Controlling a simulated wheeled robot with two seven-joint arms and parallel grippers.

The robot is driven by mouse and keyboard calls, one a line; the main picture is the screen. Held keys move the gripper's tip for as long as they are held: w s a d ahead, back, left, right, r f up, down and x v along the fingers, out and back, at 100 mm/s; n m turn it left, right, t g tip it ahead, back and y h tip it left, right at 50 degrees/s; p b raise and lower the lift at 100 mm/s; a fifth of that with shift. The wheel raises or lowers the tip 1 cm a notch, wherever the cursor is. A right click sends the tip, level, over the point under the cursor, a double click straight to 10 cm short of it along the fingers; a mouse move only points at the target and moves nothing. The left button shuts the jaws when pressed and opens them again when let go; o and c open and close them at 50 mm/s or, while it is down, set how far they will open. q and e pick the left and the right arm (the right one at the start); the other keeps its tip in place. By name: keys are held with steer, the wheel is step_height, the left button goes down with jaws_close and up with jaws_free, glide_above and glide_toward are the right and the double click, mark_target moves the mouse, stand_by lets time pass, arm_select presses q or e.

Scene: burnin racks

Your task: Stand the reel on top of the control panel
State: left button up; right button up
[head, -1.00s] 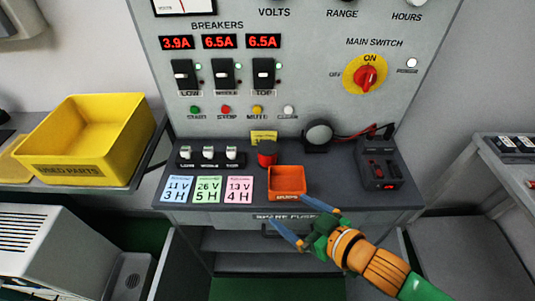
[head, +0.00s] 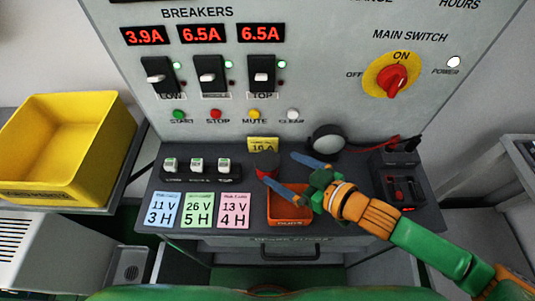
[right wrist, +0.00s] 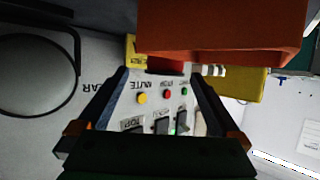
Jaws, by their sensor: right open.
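The reel, seemingly the small red spool with a dark top (head: 265,160), stands on the dark bench shelf, in front of the yellow note and behind the orange bin. My right gripper (head: 278,168) is open over the back of the bin, with one finger in front of the reel and the other to its right. In the right wrist view a red part of it (right wrist: 165,64) shows between the fingertips, partly hidden by the bin. The grey control panel (head: 300,75) rises behind the shelf; its top edge is out of view. My left gripper is not in view.
The orange bin (head: 288,219) lies under my right gripper. A round black-rimmed device (head: 326,140) and a black box with red parts (head: 399,185) stand to the right. Several breaker switches line the panel. A yellow bin (head: 65,145) is at left.

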mark_target(271, 163)
steer(key=a, duration=0.1)
steer(key=w+a+f, duration=0.1)
steer(key=a, duration=0.1)
steer(key=shift+w+a+f, duration=0.2)
steer(key=shift+w+f, duration=0.05)
steer(key=shift+w, duration=0.1)
steer(key=shift+w+a+f, duration=0.15)
steer(key=shift+w+f, duration=0.1)
steer(key=shift+w, duration=0.15)
steer(key=shift+s, duration=0.15)
steer(key=c, duration=1.1)
jaws_close()
